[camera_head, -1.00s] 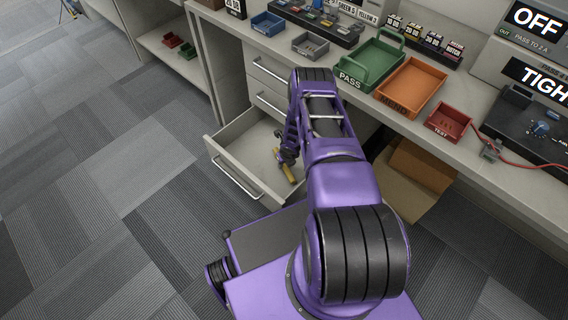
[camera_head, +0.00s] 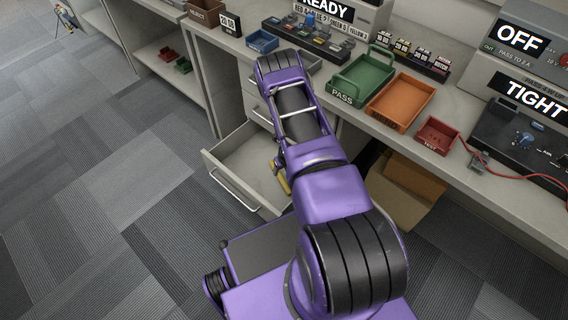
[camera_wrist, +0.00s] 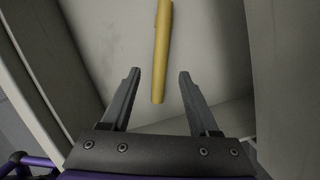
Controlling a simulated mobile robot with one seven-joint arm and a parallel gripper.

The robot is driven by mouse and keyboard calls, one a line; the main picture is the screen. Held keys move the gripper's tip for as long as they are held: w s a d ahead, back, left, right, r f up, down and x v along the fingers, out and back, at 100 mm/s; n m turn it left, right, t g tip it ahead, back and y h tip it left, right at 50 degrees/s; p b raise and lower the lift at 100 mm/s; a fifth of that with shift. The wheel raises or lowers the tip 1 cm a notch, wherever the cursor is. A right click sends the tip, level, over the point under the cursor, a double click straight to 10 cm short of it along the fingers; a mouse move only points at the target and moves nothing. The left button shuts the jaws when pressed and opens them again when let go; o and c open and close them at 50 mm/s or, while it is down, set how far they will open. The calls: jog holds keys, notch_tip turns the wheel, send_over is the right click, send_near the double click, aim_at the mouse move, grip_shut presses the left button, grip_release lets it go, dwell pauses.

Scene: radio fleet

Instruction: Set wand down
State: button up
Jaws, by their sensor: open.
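The wand is a yellow rod (camera_wrist: 161,52) lying on the floor of the open drawer in the wrist view. Its near end lies between and beyond my fingertips, and its far end runs out of the top of the picture. In the head view part of the wand (camera_head: 283,180) shows beside my arm. The open drawer (camera_head: 237,190) is pulled out below the bench. My gripper (camera_wrist: 158,76) is open and empty, with both fingers apart from the wand. In the head view my arm hides the gripper.
The drawer walls rise close on both sides in the wrist view. On the bench stand a green PASS tray (camera_head: 390,68), an orange tray (camera_head: 428,98) and a small red tray (camera_head: 436,120). A cardboard box (camera_head: 380,212) stands under the bench.

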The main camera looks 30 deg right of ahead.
jog(key=shift+v, duration=1.75)
